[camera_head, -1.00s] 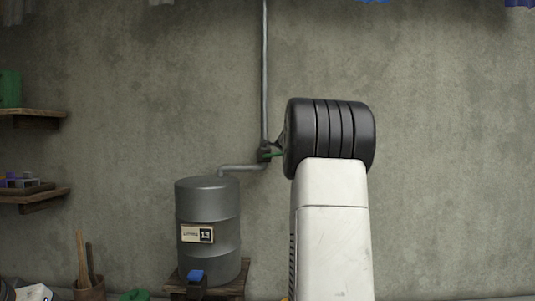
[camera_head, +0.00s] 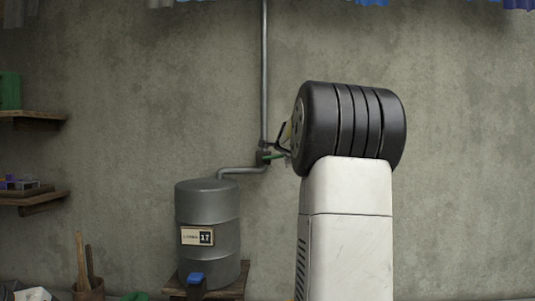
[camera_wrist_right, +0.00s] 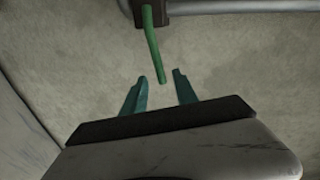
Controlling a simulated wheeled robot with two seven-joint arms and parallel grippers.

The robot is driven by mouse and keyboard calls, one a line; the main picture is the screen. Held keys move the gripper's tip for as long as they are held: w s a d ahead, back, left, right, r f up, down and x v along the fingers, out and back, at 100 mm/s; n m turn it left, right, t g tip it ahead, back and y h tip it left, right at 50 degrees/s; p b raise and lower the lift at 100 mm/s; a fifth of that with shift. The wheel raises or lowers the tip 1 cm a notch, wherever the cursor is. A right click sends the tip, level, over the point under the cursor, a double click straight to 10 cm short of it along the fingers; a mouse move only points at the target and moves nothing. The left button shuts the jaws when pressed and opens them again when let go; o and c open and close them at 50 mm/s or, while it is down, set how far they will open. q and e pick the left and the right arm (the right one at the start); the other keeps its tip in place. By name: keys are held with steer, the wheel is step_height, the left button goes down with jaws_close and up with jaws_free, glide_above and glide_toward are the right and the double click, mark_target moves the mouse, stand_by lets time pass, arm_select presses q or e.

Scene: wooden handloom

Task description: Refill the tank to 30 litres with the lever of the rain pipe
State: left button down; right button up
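The grey tank (camera_head: 208,230) stands at centre left in the head view, and its label (camera_head: 197,237) reads 17. The rain pipe (camera_head: 264,75) runs down the wall to a dark valve (camera_head: 263,157). The green lever (camera_head: 274,156) sticks out to the right from the valve. In the right wrist view, the lever (camera_wrist_right: 153,45) reaches down from the valve, and its free end appears between my right gripper's fingertips (camera_wrist_right: 160,79). The fingers are apart, with gaps on both sides of the lever. My right wrist mostly hides this gripper in the head view. My left gripper is not in view.
A blue-handled tap (camera_head: 196,278) is at the tank's lower front. A wooden stand (camera_head: 232,289) carries the tank. Wall shelves (camera_head: 35,198) are on the left. The wall right of my arm is bare.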

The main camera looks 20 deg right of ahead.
steer(key=shift+v, duration=1.6)
steer(key=shift+f, duration=0.15)
steer(key=s+a+f+n+g+y, duration=0.4)
steer(key=s+a+f+n, duration=0.7)
steer(key=s+a, duration=0.3)
steer(key=s+a+f+n+g+y, duration=0.3)
steer(key=s+a+f+n, duration=0.8)
steer(key=s, duration=0.9)
steer(key=a+f+y, duration=0.2)
steer(key=a+f, duration=0.1)
steer(key=shift+a+g+y, duration=0.3)
steer(key=shift+a+g, duration=0.05)
steer(key=shift+g, duration=0.05)
steer(key=shift+w+d, duration=0.1)
steer(key=shift+w, duration=0.05)
